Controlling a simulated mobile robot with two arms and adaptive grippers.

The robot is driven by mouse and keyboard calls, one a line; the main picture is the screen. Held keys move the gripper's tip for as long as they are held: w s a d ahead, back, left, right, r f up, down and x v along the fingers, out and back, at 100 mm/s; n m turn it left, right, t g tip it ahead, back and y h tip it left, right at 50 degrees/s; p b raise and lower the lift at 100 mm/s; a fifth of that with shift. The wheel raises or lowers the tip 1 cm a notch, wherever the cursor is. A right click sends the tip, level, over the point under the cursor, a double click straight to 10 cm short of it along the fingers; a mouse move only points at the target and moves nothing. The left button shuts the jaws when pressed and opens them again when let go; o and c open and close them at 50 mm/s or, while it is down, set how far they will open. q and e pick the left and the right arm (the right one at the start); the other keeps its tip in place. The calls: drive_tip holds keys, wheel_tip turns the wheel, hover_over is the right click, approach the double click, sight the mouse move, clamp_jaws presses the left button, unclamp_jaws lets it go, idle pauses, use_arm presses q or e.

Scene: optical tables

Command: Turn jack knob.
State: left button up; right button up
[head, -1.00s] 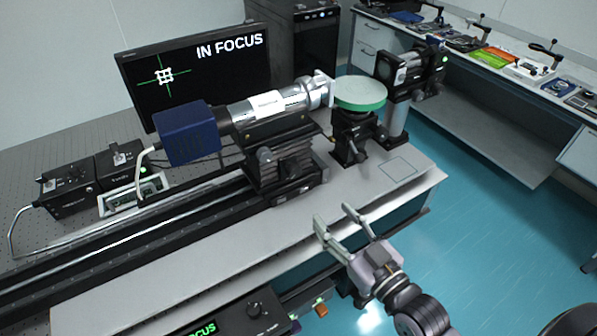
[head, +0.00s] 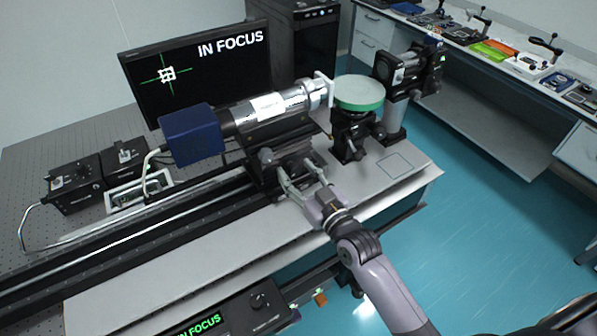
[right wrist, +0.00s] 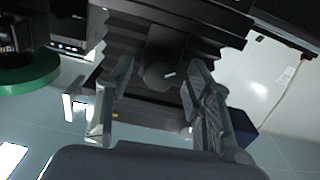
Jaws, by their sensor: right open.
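The black lab jack (head: 262,178) with its ribbed sides stands under the silver camera tube (head: 270,106) on the rail. In the right wrist view, the round dark jack knob (right wrist: 158,77) faces me on the ribbed jack (right wrist: 200,42). My right gripper (head: 299,173) reaches to the front of the jack. Its fingers are open, one on each side of the knob in the wrist view (right wrist: 160,66), with visible gaps. In the head view the fingers hide much of the knob area. My left gripper is out of view.
A monitor (head: 215,85) behind reads "IN FOCUS". A green-rimmed disc (head: 358,104) on a black mount stands close right of the jack. The blue box (head: 191,135) is at the tube's left end. The grey table front (head: 200,262) is clear.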

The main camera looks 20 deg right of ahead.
clamp_jaws()
drive_tip(key=shift+m+p, duration=0.3)
drive_tip(key=shift+m, duration=0.2)
unclamp_jaws()
idle(0.5)
drive_tip(key=v, duration=1.2)
